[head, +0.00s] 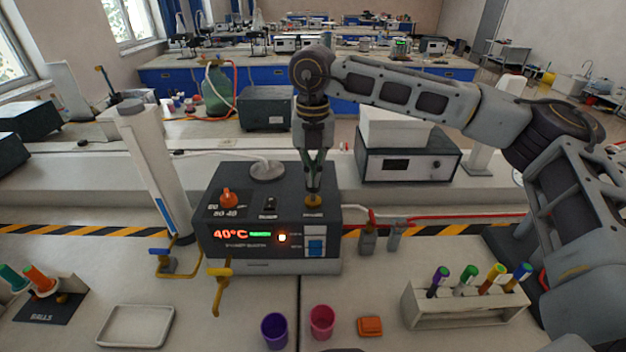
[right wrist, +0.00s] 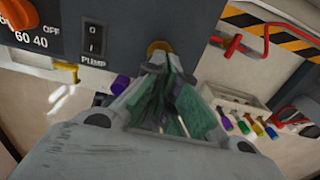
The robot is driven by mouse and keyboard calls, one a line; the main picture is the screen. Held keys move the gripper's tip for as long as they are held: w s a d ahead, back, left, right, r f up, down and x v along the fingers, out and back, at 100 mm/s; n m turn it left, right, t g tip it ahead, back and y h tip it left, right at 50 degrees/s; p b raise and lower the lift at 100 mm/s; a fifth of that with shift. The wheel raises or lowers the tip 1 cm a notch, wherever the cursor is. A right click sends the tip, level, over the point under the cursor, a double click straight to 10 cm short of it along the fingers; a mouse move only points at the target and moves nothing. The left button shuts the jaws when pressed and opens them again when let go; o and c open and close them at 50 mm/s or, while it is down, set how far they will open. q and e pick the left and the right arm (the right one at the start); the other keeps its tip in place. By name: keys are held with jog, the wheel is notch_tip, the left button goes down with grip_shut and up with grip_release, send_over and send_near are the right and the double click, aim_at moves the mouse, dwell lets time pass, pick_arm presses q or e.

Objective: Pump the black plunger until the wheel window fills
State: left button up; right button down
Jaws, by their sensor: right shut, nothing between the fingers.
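The dark grey machine (head: 262,205) has a lit display reading 40°C. My right gripper (head: 313,188) points straight down over the right part of its top, fingers shut with nothing between them. Its tips are at a round brass-coloured part (head: 313,201); I cannot tell whether they touch it. In the right wrist view the brass-coloured part (right wrist: 159,47) shows just beyond the green-padded fingertips (right wrist: 163,65). No black plunger can be made out; the fingers may hide it. A small blue-and-white window (head: 315,247) is on the front face; I cannot tell whether it is the wheel window. My left gripper is not in view.
An orange knob (head: 229,198) and a black pump switch (head: 270,203) are on the machine's top. A white column (head: 153,170) rises at left.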

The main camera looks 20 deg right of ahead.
jog(key=shift+r+p, duration=0.3)
jog(key=shift+r, duration=0.55)
jog(key=shift+f+b, duration=1)
jog(key=shift+f, duration=0.25)
jog(key=shift+f+b, duration=0.7)
jog(key=shift+f, duration=0.25)
jog(key=shift+r, duration=0.1)
jog(key=shift+r+p, duration=0.55)
jog(key=shift+r, duration=0.5)
jog(key=shift+r+p, duration=0.5)
jog(key=shift+r, duration=0.55)
jog(key=shift+r, duration=0.1)
